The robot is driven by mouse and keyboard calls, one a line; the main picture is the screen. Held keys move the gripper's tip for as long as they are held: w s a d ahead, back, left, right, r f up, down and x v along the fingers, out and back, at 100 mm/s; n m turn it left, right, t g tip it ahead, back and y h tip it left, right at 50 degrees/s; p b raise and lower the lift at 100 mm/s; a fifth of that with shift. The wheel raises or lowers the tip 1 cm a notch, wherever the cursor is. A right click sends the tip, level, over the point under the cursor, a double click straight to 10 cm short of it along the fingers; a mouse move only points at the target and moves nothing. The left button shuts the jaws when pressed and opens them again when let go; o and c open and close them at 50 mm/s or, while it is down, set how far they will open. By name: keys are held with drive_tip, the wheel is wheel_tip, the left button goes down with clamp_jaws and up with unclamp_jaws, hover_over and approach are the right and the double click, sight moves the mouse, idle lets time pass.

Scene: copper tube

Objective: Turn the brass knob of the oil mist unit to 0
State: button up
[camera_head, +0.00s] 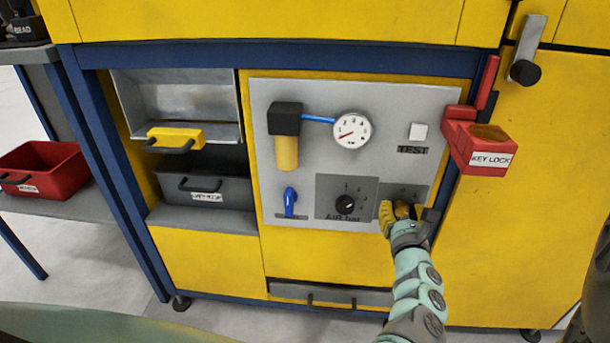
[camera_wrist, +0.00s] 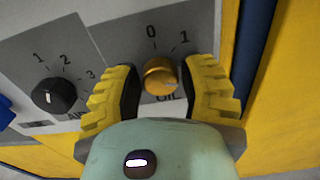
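The brass knob (camera_wrist: 160,76) of the oil unit sits on a grey plate (camera_wrist: 205,20) marked 0 above it and 1 to its upper right. The label under it is partly hidden by my gripper; "OIL" shows. I cannot read clearly where the knob points. My gripper (camera_wrist: 160,82) is open, with one yellow finger on the knob's left and one on its right. Narrow gaps seem to show between fingers and knob, so it does not look clamped. In the head view my gripper (camera_head: 397,212) reaches the panel's lower right and partly covers the brass knob (camera_head: 404,209).
A black air knob (camera_wrist: 54,95) with a numbered scale is left of my gripper. The panel (camera_head: 350,100) also carries a gauge (camera_head: 352,130), a blue lever (camera_head: 290,200) and a TEST button (camera_head: 418,131). A red key lock box (camera_head: 486,158) sticks out above right.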

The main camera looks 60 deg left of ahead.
clamp_jaws()
drive_tip(key=shift+n, duration=0.3)
drive_tip(key=n+b, duration=0.2)
drive_tip(key=n, duration=0.1)
drive_tip(key=shift+f+n, duration=0.15)
drive_tip(key=shift+n, duration=0.15)
drive_tip(key=n+b, duration=0.2)
drive_tip(key=n, duration=0.2)
drive_tip(key=shift+n, duration=0.3)
drive_tip(key=n+b, duration=0.3)
drive_tip(key=n, duration=0.3)
drive_tip(key=n+b, duration=0.1)
drive_tip(key=n, duration=0.2)
drive_tip(key=shift+s, duration=0.1)
drive_tip(key=shift+n+b, duration=0.45)
drive_tip(key=shift+n, duration=1.05)
